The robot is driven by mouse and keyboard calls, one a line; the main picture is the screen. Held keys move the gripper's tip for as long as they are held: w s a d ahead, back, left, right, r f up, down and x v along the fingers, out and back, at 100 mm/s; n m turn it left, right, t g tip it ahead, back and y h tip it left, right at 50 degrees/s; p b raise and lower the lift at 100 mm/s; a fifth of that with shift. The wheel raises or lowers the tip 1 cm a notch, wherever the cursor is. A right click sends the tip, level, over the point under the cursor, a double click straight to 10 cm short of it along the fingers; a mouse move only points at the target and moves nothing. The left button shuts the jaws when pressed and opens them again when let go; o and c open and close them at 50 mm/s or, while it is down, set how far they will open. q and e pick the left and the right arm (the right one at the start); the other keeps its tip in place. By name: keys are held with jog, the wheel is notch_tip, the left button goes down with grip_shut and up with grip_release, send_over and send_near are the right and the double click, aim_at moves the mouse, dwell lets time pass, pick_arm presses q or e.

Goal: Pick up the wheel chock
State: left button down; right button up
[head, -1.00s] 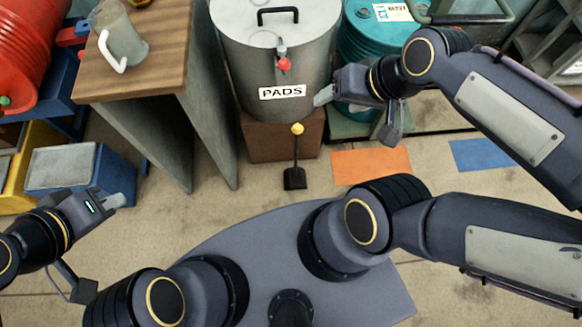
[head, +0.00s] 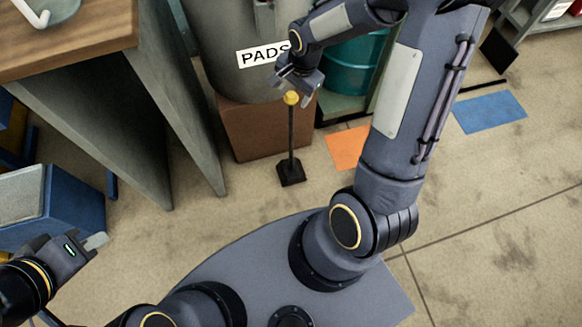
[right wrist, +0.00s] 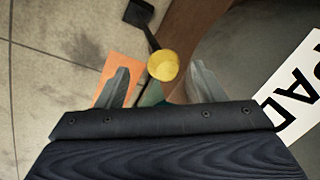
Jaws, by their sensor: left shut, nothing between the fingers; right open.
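The wheel chock (head: 291,172) is a small black block on the floor with an upright black rod topped by a yellow knob. My right gripper (head: 297,92) is open at the knob, high above the block. In the right wrist view the chock's yellow knob (right wrist: 163,65) shows between and just beyond the two fingertips of my right gripper (right wrist: 162,80); I cannot tell whether they touch it. The black block is at the top of that view. My left gripper (head: 97,241) is shut and empty at the lower left, far from the chock.
A grey drum (head: 228,70) labelled PADS stands on a brown block (head: 262,130) right behind the chock. A teal drum (head: 352,70) is to its right. A wooden-topped bench (head: 100,35) stands left. Orange (head: 347,147) and blue (head: 490,112) floor patches lie right; open floor beyond.

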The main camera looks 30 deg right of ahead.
aim_at(291, 94)
jog(key=f+b, duration=0.1)
jog(key=f, duration=0.1)
jog(key=w+f+b, duration=0.1)
jog(key=f, duration=0.1)
jog(key=shift+w+a+f, duration=0.1)
jog(key=shift+w+f, duration=0.1)
jog(key=shift+f, duration=0.1)
jog(key=shift+c, duration=0.4)
grip_shut()
jog(key=shift+r, duration=0.15)
